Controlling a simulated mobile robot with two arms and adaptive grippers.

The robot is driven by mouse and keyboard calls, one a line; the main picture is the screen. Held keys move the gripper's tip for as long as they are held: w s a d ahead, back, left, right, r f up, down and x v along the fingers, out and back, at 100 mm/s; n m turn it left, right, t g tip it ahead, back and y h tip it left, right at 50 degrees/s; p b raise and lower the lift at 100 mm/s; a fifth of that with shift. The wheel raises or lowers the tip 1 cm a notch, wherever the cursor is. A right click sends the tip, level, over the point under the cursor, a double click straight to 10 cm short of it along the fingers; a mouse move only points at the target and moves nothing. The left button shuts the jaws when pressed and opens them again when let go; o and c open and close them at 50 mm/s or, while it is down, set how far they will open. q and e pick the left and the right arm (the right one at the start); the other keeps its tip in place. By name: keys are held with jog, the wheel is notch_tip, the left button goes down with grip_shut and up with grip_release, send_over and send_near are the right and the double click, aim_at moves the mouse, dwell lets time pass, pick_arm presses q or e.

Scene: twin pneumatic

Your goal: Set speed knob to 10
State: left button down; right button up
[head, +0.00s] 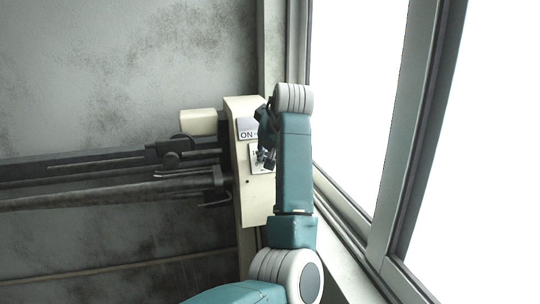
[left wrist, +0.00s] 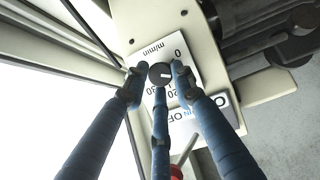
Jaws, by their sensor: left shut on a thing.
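The speed knob (left wrist: 160,73) is a small black round dial with a white mark, in the left wrist view. It sits on a white plate (left wrist: 150,55) printed with "m/min", "0" and further numbers. Its exact setting is too small to tell. My left gripper (left wrist: 157,80) has three blue fingers with dark tips around the knob, and it is shut on it. In the head view my left gripper (head: 266,140) is at the face of the cream control box (head: 256,205), and the knob is hidden behind it. My right gripper is not in view.
A plate marked "ON" (head: 247,134) is just above the dial plate. A red part (left wrist: 176,172) on a metal rod shows at the bottom of the left wrist view. Dark rails (head: 120,180) run left from the box. A bright window (head: 360,100) is close on the right.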

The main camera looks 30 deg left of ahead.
pick_arm(q)
jog(key=shift+f, duration=0.2)
jog(key=c, duration=1.5)
grip_release()
jog(key=shift+s, duration=0.1)
jog(key=shift+o, duration=0.2)
jog(key=shift+r, duration=0.1)
jog(key=shift+d+r, duration=0.1)
jog(key=shift+r, duration=0.1)
jog(key=v, duration=1.1)
jog(key=shift+s+r, duration=0.15)
jog(key=shift+r, duration=0.05)
jog(key=shift+d, duration=0.1)
